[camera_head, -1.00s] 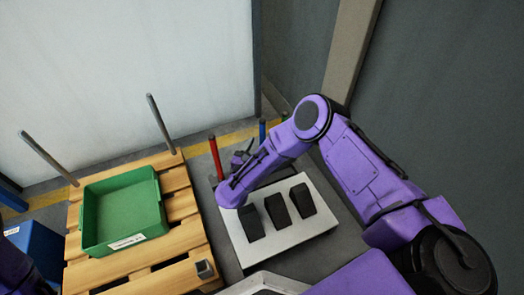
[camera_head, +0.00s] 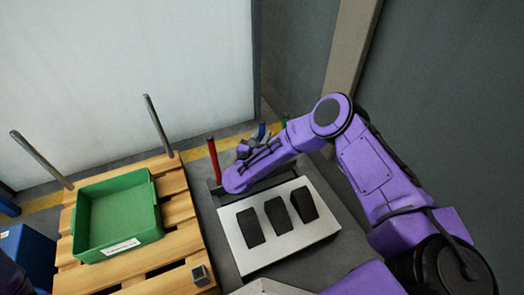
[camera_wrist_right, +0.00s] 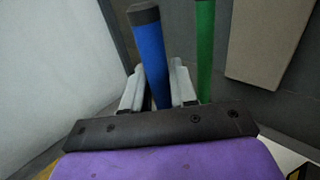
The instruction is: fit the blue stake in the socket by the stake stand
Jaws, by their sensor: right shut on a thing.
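The blue stake (camera_head: 262,131) stands at the back, between the red stake (camera_head: 214,160) and the green stake (camera_head: 285,121). My right gripper (camera_head: 257,142) reaches it from the front and is shut on it. In the right wrist view the blue stake (camera_wrist_right: 150,52) rises between the two fingers (camera_wrist_right: 158,88); its dark cap shows, and its foot is hidden. The stake stand (camera_head: 214,188) is partly hidden under my arm. A small square metal socket (camera_head: 201,275) sits at the near right corner of the pallet, with no stake in it. My left gripper is out of view.
The wooden pallet (camera_head: 178,205) carries a green tray (camera_head: 117,250) and has two grey stakes (camera_head: 158,125) (camera_head: 42,160) at its far corners. A pale board (camera_head: 290,245) with three dark blocks lies right of it. The green stake (camera_wrist_right: 205,45) stands close beside my fingers.

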